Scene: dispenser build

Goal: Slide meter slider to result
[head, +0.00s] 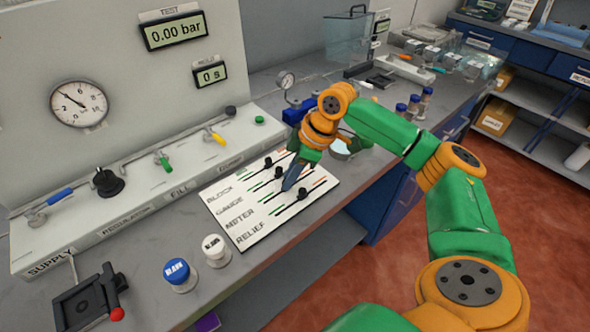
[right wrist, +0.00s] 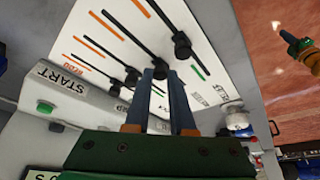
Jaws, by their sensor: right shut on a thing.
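The slider board (head: 222,192) is a white panel with labelled rows for block, gauge, meter and relief. My right gripper (head: 290,184) is over the meter row, its fingers shut around the black meter knob (right wrist: 160,69). In the head view the gripper hides this knob. The relief knob (head: 302,194) is beside it, nearer the board's front edge; the gauge knob (head: 278,173) and block knob (head: 268,162) are behind. At the upper right of the right wrist view is a small green and orange arm part, apparently my left gripper (right wrist: 298,46); its jaws are unclear.
A blue-topped button (head: 176,270) and a white-topped one (head: 214,246) stand left of the board. The valve bench (head: 140,214) runs behind it. The pressure display (head: 175,31) reads 0.00 bar, the meter display (head: 210,75) 0 s. Small blue-capped bottles (head: 414,103) stand beyond my right arm.

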